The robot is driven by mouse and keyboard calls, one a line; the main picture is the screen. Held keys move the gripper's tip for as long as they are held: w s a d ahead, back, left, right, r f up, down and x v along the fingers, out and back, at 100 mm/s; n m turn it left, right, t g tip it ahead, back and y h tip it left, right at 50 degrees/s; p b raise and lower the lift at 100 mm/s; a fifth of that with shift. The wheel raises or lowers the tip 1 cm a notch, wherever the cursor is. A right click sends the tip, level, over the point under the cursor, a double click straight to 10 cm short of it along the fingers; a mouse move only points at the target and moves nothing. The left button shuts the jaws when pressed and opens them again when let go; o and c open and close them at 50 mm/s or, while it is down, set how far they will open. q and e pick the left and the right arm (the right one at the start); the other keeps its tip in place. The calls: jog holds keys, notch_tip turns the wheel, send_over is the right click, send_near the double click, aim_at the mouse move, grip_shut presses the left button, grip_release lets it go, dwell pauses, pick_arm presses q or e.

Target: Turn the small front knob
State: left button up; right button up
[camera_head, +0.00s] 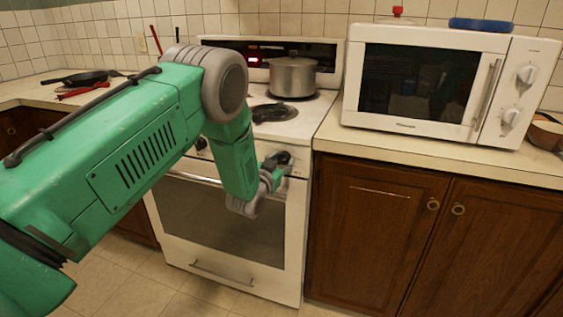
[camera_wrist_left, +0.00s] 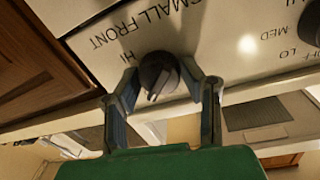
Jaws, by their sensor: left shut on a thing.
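The small front knob (camera_wrist_left: 158,76) is a dark round knob on the white stove panel, next to the printed words "SMALL FRONT" and "HI" in the left wrist view. My left gripper (camera_head: 277,163) is at the right end of the stove's front panel in the head view. Its two fingers stand on either side of the knob in the left wrist view, shut on it. In the head view the gripper and wrist largely hide this knob. My right gripper is not in view.
The white stove (camera_head: 310,128) carries a steel pot (camera_head: 292,78) at the back right. A microwave (camera_head: 430,83) stands on the counter to the right. Another knob (camera_wrist_left: 312,24) is at the right edge of the wrist view. Floor shows before the stove.

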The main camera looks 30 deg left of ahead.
pick_arm(q)
jog(key=shift+a+f, duration=0.1)
jog(key=shift+f, duration=0.05)
jog(key=shift+d+n, duration=0.2)
jog(key=shift+n, duration=0.4)
jog(key=n, duration=0.3)
jog(key=shift+a+f+b, duration=0.1)
jog(key=shift+f+b, duration=0.05)
jog(key=shift+b, duration=0.15)
jog(key=shift+s+n+b, duration=0.1)
jog(key=shift+n+b, duration=0.45)
jog(key=shift+n, duration=1.85)
jog(key=shift+t, duration=0.3)
jog(key=shift+f, duration=0.1)
